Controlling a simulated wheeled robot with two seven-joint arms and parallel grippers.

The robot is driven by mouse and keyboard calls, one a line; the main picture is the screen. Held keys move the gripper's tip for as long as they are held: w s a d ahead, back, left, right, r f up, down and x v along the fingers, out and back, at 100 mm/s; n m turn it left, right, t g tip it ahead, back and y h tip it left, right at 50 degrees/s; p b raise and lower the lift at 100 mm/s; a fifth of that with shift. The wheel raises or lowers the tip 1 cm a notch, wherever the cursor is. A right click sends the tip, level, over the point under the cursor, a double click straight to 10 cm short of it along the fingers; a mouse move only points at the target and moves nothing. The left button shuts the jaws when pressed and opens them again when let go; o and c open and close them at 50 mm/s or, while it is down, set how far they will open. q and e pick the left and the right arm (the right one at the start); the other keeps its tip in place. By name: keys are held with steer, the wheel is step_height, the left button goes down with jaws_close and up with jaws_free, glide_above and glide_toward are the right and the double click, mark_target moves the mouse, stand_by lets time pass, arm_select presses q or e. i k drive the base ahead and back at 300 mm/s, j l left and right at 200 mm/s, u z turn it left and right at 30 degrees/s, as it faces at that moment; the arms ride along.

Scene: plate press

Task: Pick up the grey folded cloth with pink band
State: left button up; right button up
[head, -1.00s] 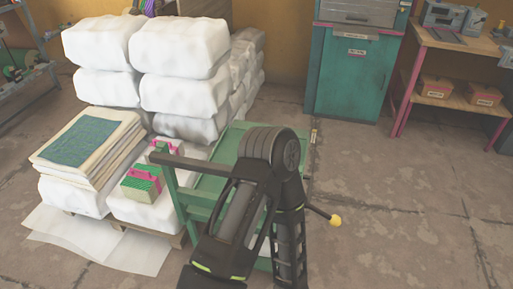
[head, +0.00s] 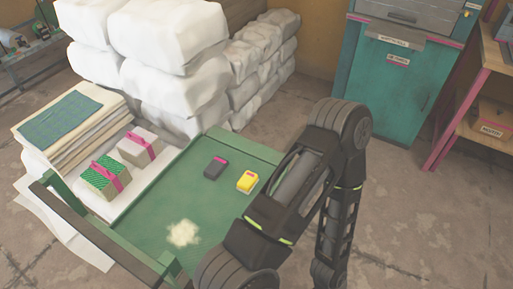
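The grey folded cloth with pink band (head: 134,153) lies left of centre in the head view, on a white surface beside the green cart. A green checked folded cloth (head: 98,184), also with a pink band, lies just in front of it and to its left. The top of the grey cloth is in plain view. One of my arms rises from the bottom, right of centre, with its bent elbow uppermost, well to the right of the cloth. Neither gripper shows in the head view.
The green cart top (head: 185,205) holds a dark block (head: 214,170), a yellow block (head: 247,181) and a pale patch (head: 183,233). Its handle (head: 95,228) crosses the lower left. White bales (head: 168,50) rise behind the cloths. A stack of folded fabric (head: 60,120) stands left.

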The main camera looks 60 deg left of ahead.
mark_target(214, 169)
steer(key=i, duration=1.1)
steer(key=u, duration=1.85)
